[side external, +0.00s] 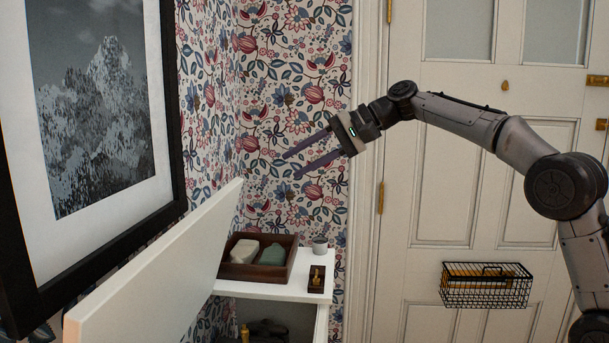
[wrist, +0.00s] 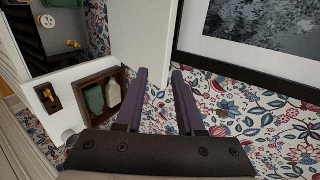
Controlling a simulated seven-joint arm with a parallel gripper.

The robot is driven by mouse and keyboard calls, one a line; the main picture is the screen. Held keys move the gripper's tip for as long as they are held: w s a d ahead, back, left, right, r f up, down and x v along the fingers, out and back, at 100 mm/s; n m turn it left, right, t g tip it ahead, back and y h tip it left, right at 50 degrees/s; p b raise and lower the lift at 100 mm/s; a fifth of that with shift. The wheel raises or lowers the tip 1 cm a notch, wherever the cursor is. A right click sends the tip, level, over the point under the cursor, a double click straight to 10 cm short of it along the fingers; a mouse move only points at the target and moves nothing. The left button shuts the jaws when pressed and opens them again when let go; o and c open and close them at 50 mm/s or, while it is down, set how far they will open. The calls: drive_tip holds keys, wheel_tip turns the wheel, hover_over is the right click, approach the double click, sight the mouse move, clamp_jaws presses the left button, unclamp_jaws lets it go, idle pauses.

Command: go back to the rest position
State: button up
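My gripper (side external: 291,165) is up in the air in the side view, above and to the right of a white cabinet (side external: 267,291). Its two purple fingers point left and slightly down. They are apart with nothing between them. In the wrist view the fingers (wrist: 163,77) also stand apart, with wallpaper and a white panel behind the gap. Nothing is held.
A raised white lid (side external: 160,270) stands left of the cabinet top. A dark wooden tray (side external: 288,274) holds a white and a green item. A small grey cup (side external: 320,245) and a small brass piece (side external: 317,279) are beside it. A framed picture (side external: 100,110) hangs left. A wire basket (side external: 486,285) is on the door.

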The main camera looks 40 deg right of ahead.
drive_tip(key=s+a+r+n, duration=0.1)
drive_tip(key=s+a+r, duration=0.2)
drive_tip(key=s+r, duration=0.4)
drive_tip(key=s+f+n+h, duration=0.15)
drive_tip(key=s+f, duration=0.45)
drive_tip(key=s, duration=0.6)
drive_tip(key=s+d+f+n+g+h, duration=0.1)
drive_tip(key=s+d+f+n+h, duration=0.2)
drive_tip(key=s+f, duration=0.7)
drive_tip(key=s+d+f+n+g+h, duration=0.1)
drive_tip(key=s+d+f+n+h, duration=0.2)
drive_tip(key=s+d+f, duration=0.3)
drive_tip(key=s+f+h, duration=0.1)
drive_tip(key=s+f, duration=0.3)
drive_tip(key=f, duration=0.5)
drive_tip(key=shift+d+f+g, duration=0.25)
drive_tip(key=shift+d+g, duration=0.1)
drive_tip(key=shift+g, duration=0.05)
drive_tip(key=shift+n, duration=0.25)
drive_tip(key=shift+o, duration=0.3)
